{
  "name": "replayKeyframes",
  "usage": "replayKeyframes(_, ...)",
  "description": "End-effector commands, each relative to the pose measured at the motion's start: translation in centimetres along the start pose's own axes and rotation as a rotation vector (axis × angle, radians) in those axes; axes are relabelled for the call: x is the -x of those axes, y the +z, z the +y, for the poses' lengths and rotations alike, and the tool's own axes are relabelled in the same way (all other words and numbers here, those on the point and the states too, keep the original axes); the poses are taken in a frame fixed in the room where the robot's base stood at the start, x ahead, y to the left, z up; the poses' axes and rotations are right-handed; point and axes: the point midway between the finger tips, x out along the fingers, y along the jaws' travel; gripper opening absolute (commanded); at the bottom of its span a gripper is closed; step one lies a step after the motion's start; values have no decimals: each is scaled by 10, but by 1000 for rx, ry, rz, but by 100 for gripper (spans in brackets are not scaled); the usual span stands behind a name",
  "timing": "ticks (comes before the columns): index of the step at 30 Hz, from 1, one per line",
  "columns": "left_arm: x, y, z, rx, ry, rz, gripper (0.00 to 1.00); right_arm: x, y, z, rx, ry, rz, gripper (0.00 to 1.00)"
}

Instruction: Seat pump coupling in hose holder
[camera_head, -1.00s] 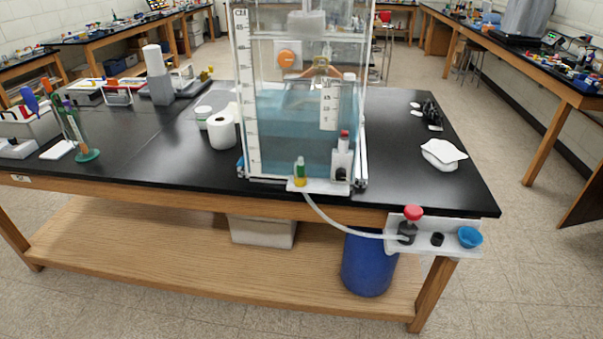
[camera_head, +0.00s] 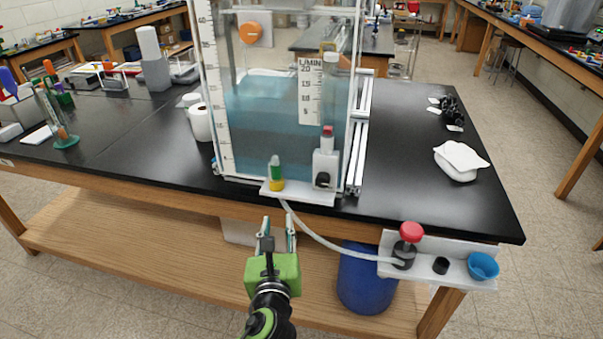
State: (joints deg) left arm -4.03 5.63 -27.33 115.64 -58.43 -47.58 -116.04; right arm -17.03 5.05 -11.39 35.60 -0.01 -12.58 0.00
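A red-topped dark fitting (camera_head: 408,247), which looks like the pump coupling, stands on a white bracket (camera_head: 455,277) at the table's front right corner. A pale hose (camera_head: 335,245) runs from it up to a small white shelf (camera_head: 310,194) at the tank's front foot. A green and yellow fitting (camera_head: 276,176) stands on that shelf. I cannot tell for certain which part is the hose holder. My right gripper is out of view.
The clear tank (camera_head: 265,120) with blue water stands on the black table (camera_head: 400,160). A black socket (camera_head: 441,265) and a blue cup (camera_head: 483,266) sit on the bracket. A blue barrel (camera_head: 366,285) stands below. The tabletop right of the tank is mostly clear.

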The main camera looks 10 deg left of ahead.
Motion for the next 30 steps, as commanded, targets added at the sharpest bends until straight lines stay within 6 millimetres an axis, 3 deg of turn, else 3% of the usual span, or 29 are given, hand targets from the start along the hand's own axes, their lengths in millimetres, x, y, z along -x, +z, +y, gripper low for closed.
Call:
replayKeyframes(1,5,21,0,-45,7,-46,27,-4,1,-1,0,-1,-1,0)
replayKeyframes(3,10,40,2,-94,19,-85,27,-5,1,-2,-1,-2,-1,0)
replayKeyframes(6,9,54,2,-126,29,-109,27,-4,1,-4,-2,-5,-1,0)
replayKeyframes(18,-61,64,4,-127,30,-109,27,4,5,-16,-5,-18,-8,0)
replayKeyframes(26,-80,68,4,-126,30,-108,27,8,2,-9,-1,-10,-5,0)
replayKeyframes(30,-101,77,5,-125,30,-108,27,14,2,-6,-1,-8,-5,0)
